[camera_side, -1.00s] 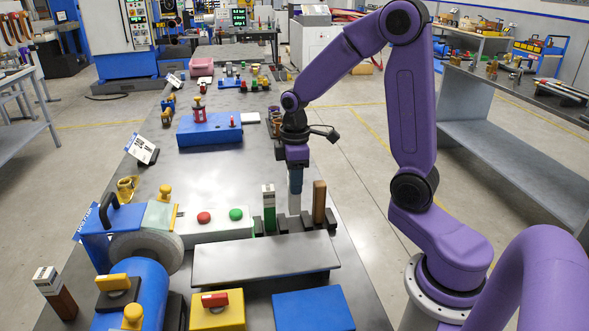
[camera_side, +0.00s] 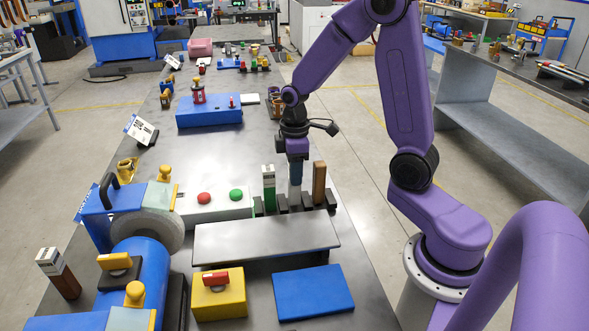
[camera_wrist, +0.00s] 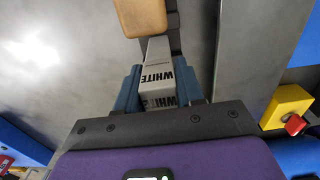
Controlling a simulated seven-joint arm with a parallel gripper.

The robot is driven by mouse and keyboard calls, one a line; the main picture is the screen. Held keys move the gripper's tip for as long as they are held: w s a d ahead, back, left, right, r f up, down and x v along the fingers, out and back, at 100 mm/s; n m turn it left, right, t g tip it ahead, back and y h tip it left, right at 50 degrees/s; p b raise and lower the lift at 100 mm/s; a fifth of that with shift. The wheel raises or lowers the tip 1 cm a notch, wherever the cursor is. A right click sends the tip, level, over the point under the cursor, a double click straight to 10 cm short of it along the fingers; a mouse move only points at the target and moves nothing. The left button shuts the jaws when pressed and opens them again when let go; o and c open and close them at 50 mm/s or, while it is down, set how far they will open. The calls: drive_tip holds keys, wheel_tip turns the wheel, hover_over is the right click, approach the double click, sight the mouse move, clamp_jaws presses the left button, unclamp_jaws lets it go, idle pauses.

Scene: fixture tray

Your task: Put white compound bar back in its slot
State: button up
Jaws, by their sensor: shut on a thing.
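The white compound bar (camera_wrist: 158,72), lettered WHITE, is held upright between the blue fingers of my gripper (camera_side: 296,180). In the side view its pale lower part (camera_side: 295,197) shows just below the fingers, at the black slotted rack (camera_side: 282,208). The bar stands between the green-and-white bar (camera_side: 268,188) on the left and the brown bar (camera_side: 319,184) on the right, apart from both. Its lower end is at the rack's slot level; I cannot tell how deep it sits. The wrist view shows a tan bar top (camera_wrist: 141,15) close beyond it.
A grey raised plate (camera_side: 265,238) lies in front of the rack. A button box (camera_side: 218,207) and a grinding wheel (camera_side: 150,232) stand to the left. A yellow box with a red switch (camera_side: 218,296) and a blue plate (camera_side: 313,293) are nearer.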

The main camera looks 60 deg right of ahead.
drive_tip(key=shift+f, duration=0.55)
drive_tip(key=o, duration=1.2)
drive_tip(key=shift+o, duration=0.2)
wheel_tip(320, 180, up, 17)
drive_tip(key=s+a+f+n, duration=0.2)
drive_tip(key=s+a+f, duration=0.2)
drive_tip(key=s+a, duration=0.5)
drive_tip(key=s+a+f, duration=0.1)
drive_tip(key=s+f, duration=0.1)
drive_tip(key=s, duration=0.5)
drive_tip(key=s+a+f+n, duration=0.1)
drive_tip(key=s+f, duration=0.1)
drive_tip(key=s, duration=0.5)
drive_tip(key=shift+a+f+n, duration=0.15)
drive_tip(key=shift+f+n, duration=0.15)
drive_tip(key=shift+f, duration=0.1)
